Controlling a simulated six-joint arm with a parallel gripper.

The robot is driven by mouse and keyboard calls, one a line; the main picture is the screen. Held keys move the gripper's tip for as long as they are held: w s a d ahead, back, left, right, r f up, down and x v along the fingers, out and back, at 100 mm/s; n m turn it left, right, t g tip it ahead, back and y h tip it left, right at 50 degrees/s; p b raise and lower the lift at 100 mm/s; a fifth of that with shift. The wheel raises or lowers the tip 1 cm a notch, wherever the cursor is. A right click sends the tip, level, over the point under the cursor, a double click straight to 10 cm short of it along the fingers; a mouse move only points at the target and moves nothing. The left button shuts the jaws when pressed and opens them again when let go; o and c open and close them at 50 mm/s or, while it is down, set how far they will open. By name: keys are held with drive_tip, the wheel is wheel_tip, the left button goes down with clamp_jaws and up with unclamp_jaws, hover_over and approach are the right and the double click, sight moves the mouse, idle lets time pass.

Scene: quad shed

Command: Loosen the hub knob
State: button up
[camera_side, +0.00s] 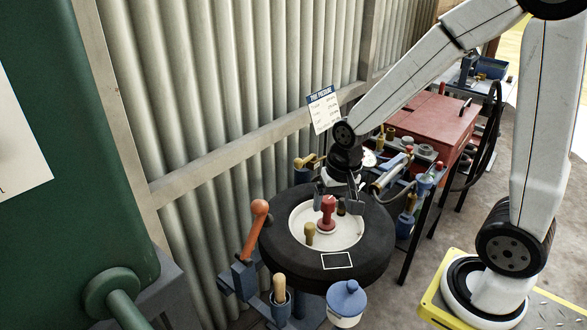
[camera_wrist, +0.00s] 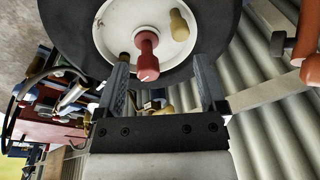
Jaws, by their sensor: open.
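The red hub knob (camera_side: 327,213) stands at the middle of the cream wheel disc (camera_side: 346,236), which is ringed by a black tyre (camera_side: 278,251). In the wrist view the red knob (camera_wrist: 147,56) shows ahead of the fingers and between their lines. A tan knob (camera_side: 309,233) stands on the disc beside it; it also shows in the wrist view (camera_wrist: 180,25). My gripper (camera_side: 338,202) is above the disc, close to the red knob. In the wrist view my gripper (camera_wrist: 165,80) is open, its two fingers apart with nothing held.
An orange-topped lever (camera_side: 259,207) rises left of the tyre. A blue lidded pot (camera_side: 346,300) and a wooden handle in a holder (camera_side: 279,289) stand in front. A red chest (camera_side: 436,122) and a tool bench are behind right. Corrugated wall (camera_side: 225,80) runs close behind.

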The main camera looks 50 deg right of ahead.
sight(328, 199)
drive_tip(key=w+d+m, duration=0.1)
drive_tip(key=d+m, duration=0.1)
drive_tip(key=m, duration=0.2)
drive_tip(key=w+d+m+g, duration=0.1)
drive_tip(key=w+d+m, duration=0.1)
drive_tip(key=m, duration=0.2)
drive_tip(key=w+d+m, duration=0.2)
drive_tip(key=m, duration=0.3)
drive_tip(key=shift+w+d+r+g, duration=0.1)
drive_tip(key=shift+w+r+g, duration=0.1)
drive_tip(key=shift+g, duration=0.2)
drive_tip(key=shift+f, duration=0.15)
drive_tip(key=shift+f, duration=3.75)
clamp_jaws()
